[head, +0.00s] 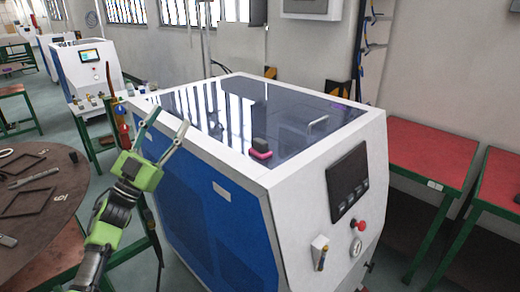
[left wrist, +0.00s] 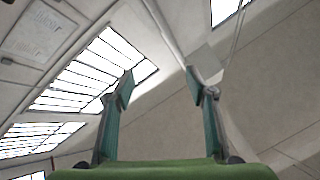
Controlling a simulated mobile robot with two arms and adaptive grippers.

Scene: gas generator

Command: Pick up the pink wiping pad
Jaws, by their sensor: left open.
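The pink wiping pad (head: 260,154) lies on the dark glossy top of the white and blue generator cabinet (head: 233,168), near its front left edge. A dark block shape sits on the pad's upper side. My left gripper (head: 167,122) is open and empty, raised beside the cabinet's left side, to the left of the pad and apart from it. In the left wrist view the two fingers (left wrist: 160,88) are spread, with only wall and windows beyond them. The pad does not show there. My right gripper is not in view.
A round brown table (head: 40,215) with flat frames and tools stands at the left. Red-topped tables (head: 432,152) stand at the right. The cabinet top has a metal handle (head: 318,124); its front has a dark panel (head: 347,183) and a red knob (head: 361,225).

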